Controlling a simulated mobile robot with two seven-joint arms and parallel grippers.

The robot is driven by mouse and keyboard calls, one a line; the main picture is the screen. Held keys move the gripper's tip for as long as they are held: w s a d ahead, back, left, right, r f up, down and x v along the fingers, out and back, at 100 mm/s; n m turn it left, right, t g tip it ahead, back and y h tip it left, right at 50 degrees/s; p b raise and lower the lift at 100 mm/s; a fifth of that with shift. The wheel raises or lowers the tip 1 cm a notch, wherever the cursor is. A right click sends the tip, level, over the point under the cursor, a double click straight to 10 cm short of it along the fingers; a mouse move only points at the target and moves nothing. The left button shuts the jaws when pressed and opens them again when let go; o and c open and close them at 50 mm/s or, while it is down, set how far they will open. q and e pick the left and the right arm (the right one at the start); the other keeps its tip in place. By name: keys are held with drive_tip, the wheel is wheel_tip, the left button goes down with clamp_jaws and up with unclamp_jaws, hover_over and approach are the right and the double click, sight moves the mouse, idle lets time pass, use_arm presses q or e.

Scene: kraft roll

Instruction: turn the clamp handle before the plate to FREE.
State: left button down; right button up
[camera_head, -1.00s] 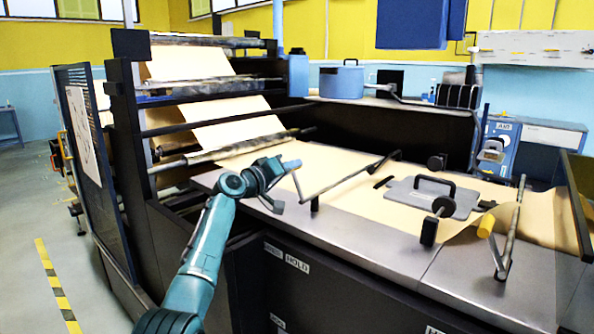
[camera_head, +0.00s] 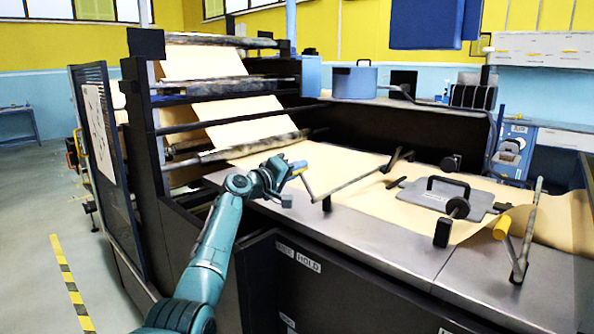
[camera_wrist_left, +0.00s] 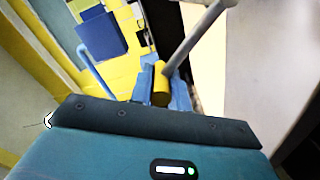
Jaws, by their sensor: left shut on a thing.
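The clamp handle (camera_head: 345,188) before the plate is a grey bent bar on a short black post over the metal table edge. Its cranked end rises to my left gripper (camera_head: 294,170). In the left wrist view, my left gripper (camera_wrist_left: 166,90) is shut on the handle's yellow grip (camera_wrist_left: 160,86), with the grey bar running up and right from it. The plate (camera_head: 430,198) is a flat grey slab with a black handle, lying on the brown paper. A HOLD label (camera_head: 308,262) shows on the dark front panel; another label left of it is unreadable. My right gripper is out of view.
A second clamp handle with a yellow grip (camera_head: 502,227) stands right of the plate. Brown paper (camera_head: 360,193) covers much of the metal table. The roll rack (camera_head: 225,100) rises behind my left arm. A blue pot (camera_head: 355,82) stands on the rear ledge.

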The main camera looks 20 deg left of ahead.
use_arm(q)
drive_tip(key=c, duration=1.4)
unclamp_jaws()
drive_tip(key=shift+a, duration=0.15)
drive_tip(key=shift+c, duration=0.2)
drive_tip(key=shift+o, duration=0.6)
drive_tip(key=v, duration=1.3)
drive_tip(key=shift+b, duration=0.45)
